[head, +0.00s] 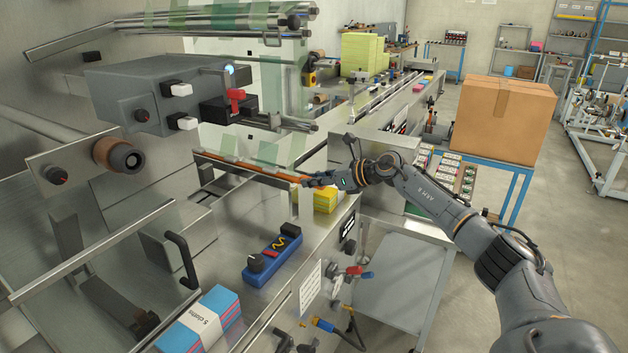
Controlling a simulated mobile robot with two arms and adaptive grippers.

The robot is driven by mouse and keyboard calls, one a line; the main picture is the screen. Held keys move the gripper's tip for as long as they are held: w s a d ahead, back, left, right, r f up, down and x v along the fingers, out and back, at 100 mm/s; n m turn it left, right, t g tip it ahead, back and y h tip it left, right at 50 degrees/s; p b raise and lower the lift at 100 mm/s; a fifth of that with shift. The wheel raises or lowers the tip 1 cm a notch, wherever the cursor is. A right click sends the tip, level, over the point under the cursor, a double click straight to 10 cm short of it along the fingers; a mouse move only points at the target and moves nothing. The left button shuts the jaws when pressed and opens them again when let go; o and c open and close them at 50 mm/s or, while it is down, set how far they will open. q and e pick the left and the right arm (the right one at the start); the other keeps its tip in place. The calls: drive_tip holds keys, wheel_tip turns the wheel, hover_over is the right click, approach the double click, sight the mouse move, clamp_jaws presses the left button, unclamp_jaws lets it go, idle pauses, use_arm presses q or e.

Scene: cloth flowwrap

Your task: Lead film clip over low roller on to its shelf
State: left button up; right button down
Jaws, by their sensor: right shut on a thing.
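The film clip (245,169) is a long, thin orange-brown bar in the middle of the head view, with pale green see-through film (285,148) at it. My right gripper (314,181) comes in from the right and is shut on the clip's near right end. The clip lies close above a steel bracket with upright posts (290,205); whether it touches the bracket I cannot tell. A steel roller (290,124) runs above and behind the clip, with film passing near it. I cannot tell for sure which part is the low roller or its shelf. My left gripper is out of view.
A yellow block (326,200) stands just under my right gripper. A blue control box (272,259) and a blue-pink cloth pack (205,322) lie on the steel bench nearer me. A grey housing with knobs (150,90) juts out at left. A cardboard box (503,118) stands at right.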

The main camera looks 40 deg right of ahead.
drive_tip(key=shift+f+b, duration=0.7)
drive_tip(key=shift+f, duration=0.15)
drive_tip(key=c, duration=1.1)
unclamp_jaws()
drive_tip(key=shift+c, duration=0.2)
drive_tip(key=shift+s+d+r, duration=0.1)
drive_tip(key=shift+s, duration=0.1)
drive_tip(key=v, duration=1.1)
drive_tip(key=shift+s, duration=0.25)
drive_tip(key=shift+d, duration=0.15)
